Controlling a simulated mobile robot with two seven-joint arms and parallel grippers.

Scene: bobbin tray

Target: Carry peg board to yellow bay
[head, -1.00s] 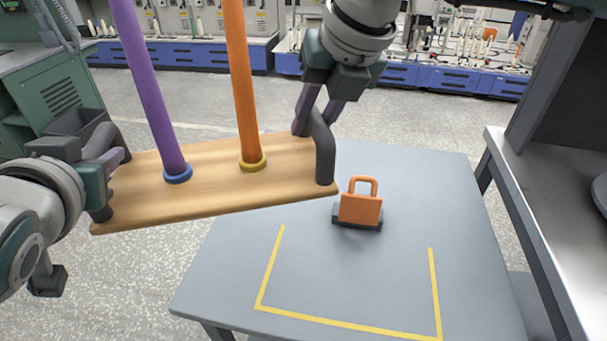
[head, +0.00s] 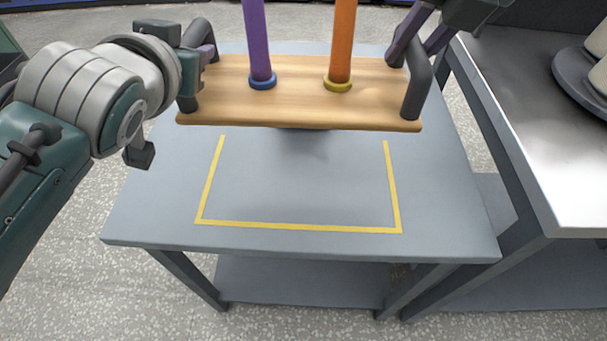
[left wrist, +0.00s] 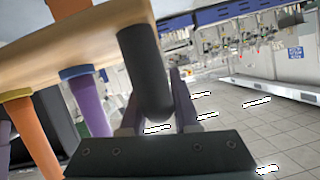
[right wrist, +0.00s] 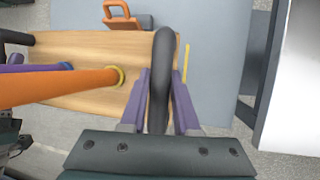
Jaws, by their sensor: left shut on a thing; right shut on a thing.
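The peg board (head: 300,108) is a wooden plank with a purple peg (head: 257,45) in a blue collar and an orange peg (head: 342,45) in a yellow collar. Dark handles stand at both ends. My left gripper (head: 205,45) is shut on the left handle, which also shows in the left wrist view (left wrist: 148,75). My right gripper (head: 408,48) is shut on the right handle, which also shows in the right wrist view (right wrist: 161,75). The board is held above the grey table, behind the yellow bay (head: 300,227), a taped outline with an open far side.
An orange block with a handle (right wrist: 125,22) stands on the table; the board hides most of it in the head view. The taped area is clear. A steel-topped bench (head: 540,130) stands close on the right. The grey table's front edge (head: 300,248) is near.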

